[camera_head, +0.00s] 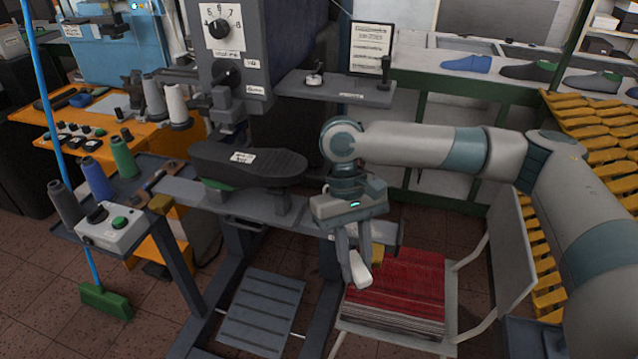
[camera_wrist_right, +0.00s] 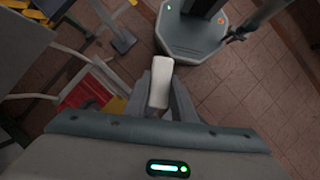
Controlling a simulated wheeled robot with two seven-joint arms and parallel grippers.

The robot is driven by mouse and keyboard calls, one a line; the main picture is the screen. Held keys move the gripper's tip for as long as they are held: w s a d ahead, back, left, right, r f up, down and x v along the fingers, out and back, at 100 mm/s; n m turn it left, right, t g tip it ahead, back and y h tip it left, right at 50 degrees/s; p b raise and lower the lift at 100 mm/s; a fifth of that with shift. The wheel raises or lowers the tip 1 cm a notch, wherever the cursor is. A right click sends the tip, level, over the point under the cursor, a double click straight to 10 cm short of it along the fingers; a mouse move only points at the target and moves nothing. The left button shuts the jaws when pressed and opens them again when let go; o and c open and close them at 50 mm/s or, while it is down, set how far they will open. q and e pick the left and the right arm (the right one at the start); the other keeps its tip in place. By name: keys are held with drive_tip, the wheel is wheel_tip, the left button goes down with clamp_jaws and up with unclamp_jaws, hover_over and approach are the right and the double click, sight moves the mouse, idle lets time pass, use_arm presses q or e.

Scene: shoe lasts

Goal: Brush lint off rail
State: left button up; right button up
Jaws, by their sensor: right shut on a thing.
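My right gripper (camera_head: 353,258) points down in front of the right end of the grey rail (camera_head: 308,221). It is shut on a small pale block-shaped thing (camera_head: 360,272), which may be the brush. This pale thing also shows between the fingers in the right wrist view (camera_wrist_right: 160,85), clear of other surfaces there. Whether it touches the rail cannot be told. A dark shoe-shaped piece (camera_head: 270,165) with a white label sits above the rail under the machine head. No lint can be made out on the rail. My left gripper is not in view.
A control box (camera_head: 115,228) and thread spools (camera_head: 122,157) stand at the left. A blue-handled broom (camera_head: 105,300) leans there. A grey shelf (camera_head: 340,90) juts out behind the rail.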

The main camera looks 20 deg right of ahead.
drive_tip(key=shift+w+a+r+n+h+p, duration=0.15)
drive_tip(key=shift+w+n+h+p, duration=0.15)
drive_tip(key=shift+n, duration=0.25)
drive_tip(key=shift+w+a+r+n+h+p, duration=0.1)
drive_tip(key=shift+w+a+n+h+p, duration=0.15)
drive_tip(key=shift+n, duration=0.3)
drive_tip(key=w+r+n+t+y+p, duration=0.1)
drive_tip(key=w+n+t+p, duration=0.3)
drive_tip(key=n, duration=1.3)
drive_tip(key=w+r+n+t+y+p, duration=0.1)
drive_tip(key=w+n+t+p, duration=0.4)
drive_tip(key=w+n+p, duration=0.6)
drive_tip(key=w+r+n, duration=0.1)
drive_tip(key=w+n, duration=0.2)
drive_tip(key=n, duration=0.4)
drive_tip(key=shift+w+a+r, duration=0.15)
drive_tip(key=shift+w, duration=0.05)
drive_tip(key=shift+f+b, duration=0.5)
drive_tip(key=shift+f, duration=0.6)
wheel_tip(320, 180, down, 4)
drive_tip(key=b, duration=0.4)
